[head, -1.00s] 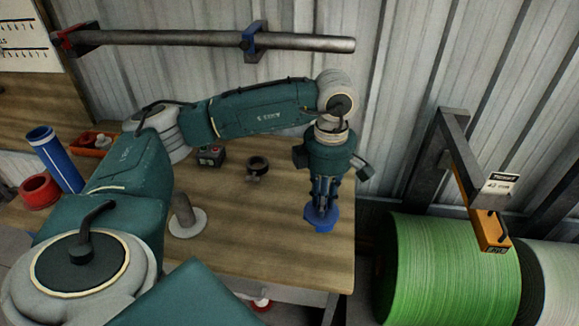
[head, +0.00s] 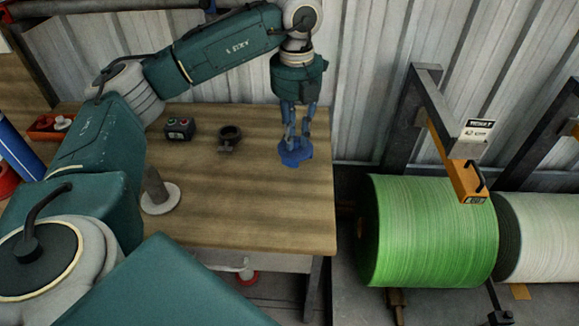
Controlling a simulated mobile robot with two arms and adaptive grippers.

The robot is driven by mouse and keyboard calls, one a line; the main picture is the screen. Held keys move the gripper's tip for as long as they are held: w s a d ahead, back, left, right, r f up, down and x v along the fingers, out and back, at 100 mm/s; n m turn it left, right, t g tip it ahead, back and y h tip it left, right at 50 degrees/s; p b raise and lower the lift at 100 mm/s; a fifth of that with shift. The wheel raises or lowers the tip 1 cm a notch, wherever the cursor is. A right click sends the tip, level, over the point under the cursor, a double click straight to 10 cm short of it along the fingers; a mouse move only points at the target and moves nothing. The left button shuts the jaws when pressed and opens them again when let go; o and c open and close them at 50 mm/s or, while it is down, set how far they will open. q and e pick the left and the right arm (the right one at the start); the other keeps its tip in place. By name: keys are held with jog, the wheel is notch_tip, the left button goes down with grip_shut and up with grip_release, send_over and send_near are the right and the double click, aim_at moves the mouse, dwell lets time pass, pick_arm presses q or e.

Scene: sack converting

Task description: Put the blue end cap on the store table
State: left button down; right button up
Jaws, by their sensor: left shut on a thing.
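The blue end cap (head: 295,153) is a small blue disc-like piece with a raised middle, at the right part of the wooden table (head: 240,215). My left gripper (head: 293,138) points down from above and is shut on the cap's raised middle. The cap appears to be at the tabletop, though I cannot tell whether it touches the wood. My right gripper does not show.
A dark ring clamp (head: 230,138), a button box (head: 180,128) and a grey spindle on a white disc (head: 160,193) stand on the table. An orange tray (head: 48,128) is at the left. A green roll (head: 428,230) stands beyond the table's right edge. The table's front right is clear.

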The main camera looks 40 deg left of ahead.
pick_arm(q)
notch_tip(320, 180, down, 12)
jog(key=shift+f+p, duration=0.25)
jog(key=shift+p, duration=0.45)
jog(key=shift+f, duration=0.2)
jog(key=shift+f, duration=0.15)
jog(key=c, duration=1.6)
grip_release()
